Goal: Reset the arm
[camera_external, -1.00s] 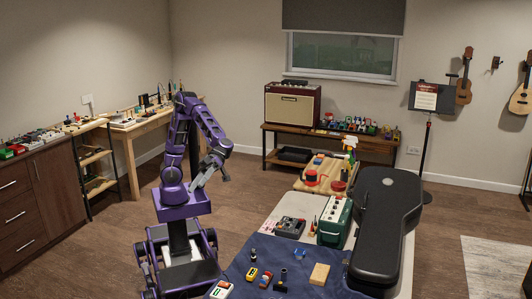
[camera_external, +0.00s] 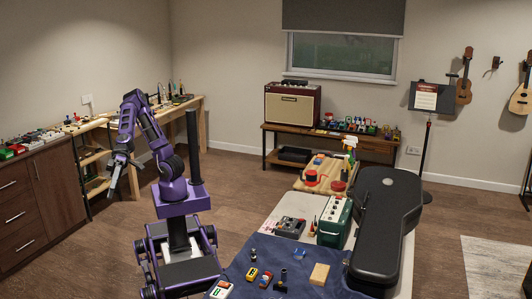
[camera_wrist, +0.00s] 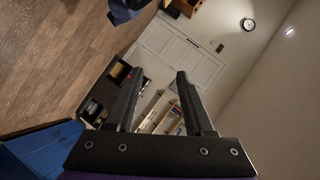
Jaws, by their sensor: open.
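My purple arm is folded above my base and leans to the left in the external view. My gripper (camera_external: 113,184) is at the left of the arm, pointing down over the open floor near the wooden shelf. In the wrist view my gripper (camera_wrist: 157,100) shows two dark fingers standing apart with nothing between them. It is clear of every surface.
A dark wood cabinet (camera_external: 60,190) and a wooden shelf unit (camera_external: 93,165) stand to the left. The worktable with a blue cloth (camera_external: 240,262), a black guitar case (camera_external: 383,215) and a green box (camera_external: 334,222) is to the right. A white door (camera_wrist: 180,55) shows in the wrist view.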

